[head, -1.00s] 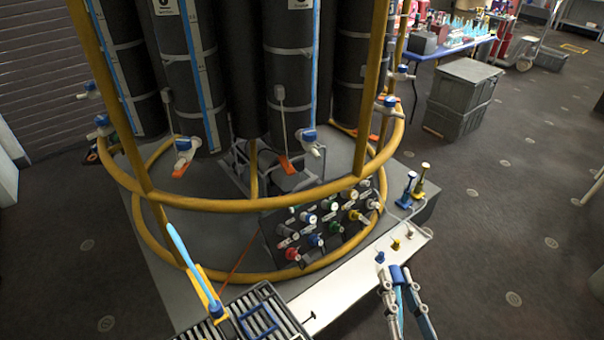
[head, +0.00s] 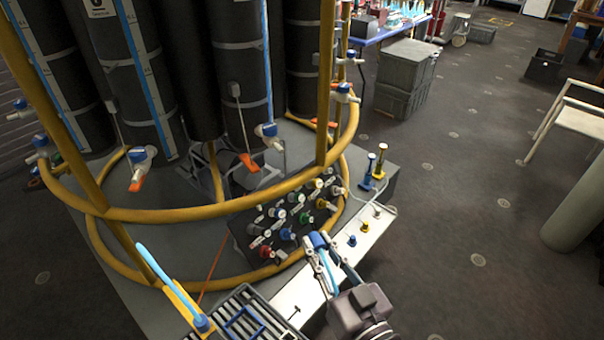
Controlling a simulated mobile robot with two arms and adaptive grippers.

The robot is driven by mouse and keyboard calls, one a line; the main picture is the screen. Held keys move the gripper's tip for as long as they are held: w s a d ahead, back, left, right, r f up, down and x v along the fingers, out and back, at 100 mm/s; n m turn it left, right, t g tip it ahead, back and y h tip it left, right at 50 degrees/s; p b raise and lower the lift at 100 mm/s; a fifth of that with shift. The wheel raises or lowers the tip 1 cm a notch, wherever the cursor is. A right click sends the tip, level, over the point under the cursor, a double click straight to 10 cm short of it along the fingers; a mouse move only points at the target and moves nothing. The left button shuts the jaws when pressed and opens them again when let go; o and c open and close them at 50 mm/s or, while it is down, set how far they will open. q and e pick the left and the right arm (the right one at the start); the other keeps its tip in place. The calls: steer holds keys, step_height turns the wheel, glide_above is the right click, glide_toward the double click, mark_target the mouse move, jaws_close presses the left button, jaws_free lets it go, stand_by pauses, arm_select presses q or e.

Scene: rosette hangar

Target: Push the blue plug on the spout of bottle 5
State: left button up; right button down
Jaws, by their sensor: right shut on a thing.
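My right gripper (head: 322,250) is at the lower middle, above the edge of the white strip. It is shut on a blue plug (head: 317,240), which is partly hidden by the fingers. Dark bottles of the rosette stand inside yellow rings (head: 180,213). One bottle (head: 100,35) bears a label that seems to read 6; I cannot tell which bottle is number 5. Spouts with blue parts show at the front left (head: 140,158), the front middle (head: 268,132) and the right (head: 345,92). The held plug is apart from these spouts. My left gripper is not in view.
A dark panel (head: 240,240) with several coloured knobs sits near the gripper. Small blue (head: 352,240) and yellow (head: 364,226) pegs stand on the white strip (head: 310,282). A slatted rack (head: 238,300) is at the bottom. Grey crates (head: 405,80) stand behind; open floor lies right.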

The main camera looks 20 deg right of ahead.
steer(key=w+d+n+y, duration=0.1)
steer(key=w+n, duration=0.2)
steer(key=w, duration=0.8)
steer(key=w+d+n+y+b, duration=0.1)
steer(key=w+n, duration=0.2)
steer(key=w, duration=0.9)
steer(key=shift+w+d+f+g+y, duration=0.15)
steer(key=shift+d+f+g+y, duration=0.15)
steer(key=shift+d+g, duration=0.1)
steer(key=b+x, duration=0.3)
steer(key=x, duration=0.2)
steer(key=shift+w+a+b, duration=0.1)
steer(key=shift+w+b, duration=0.15)
steer(key=shift+b, duration=0.1)
steer(key=shift+w, duration=0.1)
